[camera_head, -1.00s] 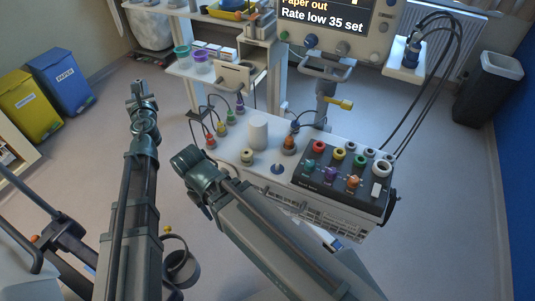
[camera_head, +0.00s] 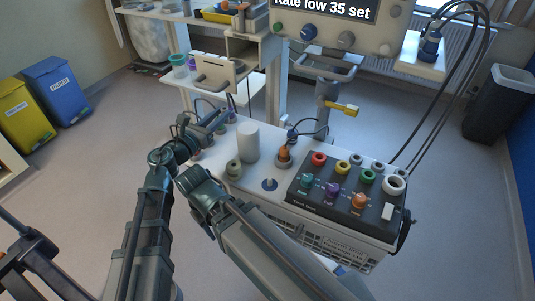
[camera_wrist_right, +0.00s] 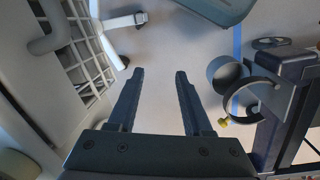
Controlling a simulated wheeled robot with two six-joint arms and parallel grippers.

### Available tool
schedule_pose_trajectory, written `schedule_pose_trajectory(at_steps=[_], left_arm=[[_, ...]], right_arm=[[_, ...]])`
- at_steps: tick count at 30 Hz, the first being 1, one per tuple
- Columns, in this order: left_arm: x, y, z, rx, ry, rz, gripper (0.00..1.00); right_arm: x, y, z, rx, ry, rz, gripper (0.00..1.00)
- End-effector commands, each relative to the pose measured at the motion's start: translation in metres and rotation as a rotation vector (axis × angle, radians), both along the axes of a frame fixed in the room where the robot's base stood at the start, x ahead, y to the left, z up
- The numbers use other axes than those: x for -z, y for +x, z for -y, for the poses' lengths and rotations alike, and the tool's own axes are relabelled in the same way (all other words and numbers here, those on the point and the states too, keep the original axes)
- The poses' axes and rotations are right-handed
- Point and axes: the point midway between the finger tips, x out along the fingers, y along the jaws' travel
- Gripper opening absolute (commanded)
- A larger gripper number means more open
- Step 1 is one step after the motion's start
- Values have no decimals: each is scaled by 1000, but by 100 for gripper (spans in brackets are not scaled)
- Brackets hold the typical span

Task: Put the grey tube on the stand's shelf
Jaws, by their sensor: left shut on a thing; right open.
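My left gripper (camera_head: 213,121) reaches over the left part of the white shelf (camera_head: 262,205). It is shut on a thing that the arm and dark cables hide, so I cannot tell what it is. A pale grey-white cylinder (camera_head: 248,142) stands upright on the shelf, just right of that gripper; a small grey-green piece (camera_head: 233,169) stands in front of it. I cannot tell for sure which thing is the grey tube. My right gripper (camera_wrist_right: 155,75) is open with nothing between its fingers in the right wrist view; it is above the floor beside a white basket.
A black box (camera_head: 345,195) with coloured knobs and sockets fills the shelf's right side. An orange-brown plug (camera_head: 284,154) and a blue knob (camera_head: 269,184) are near the cylinder. Cables hang from the monitor (camera_head: 330,28). A yellow-handled clamp (camera_head: 341,108) is on the pole.

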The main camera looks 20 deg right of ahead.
Motion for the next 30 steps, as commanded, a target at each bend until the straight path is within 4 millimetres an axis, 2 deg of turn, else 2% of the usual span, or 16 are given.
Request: schedule_pose_trajectory(at_steps=[5,15,23,30], left_arm=[[12,0,0,-1,0,0,0],[61,1,0,-2,0,0,0],[64,1,0,-2,0,0,0],[89,1,0,-2,0,0,0]], right_arm=[[12,0,0,0,0,0,50],[61,0,0,0,0,0,50],[64,0,0,0,0,0,50],[89,0,0,0,0,0,50]])
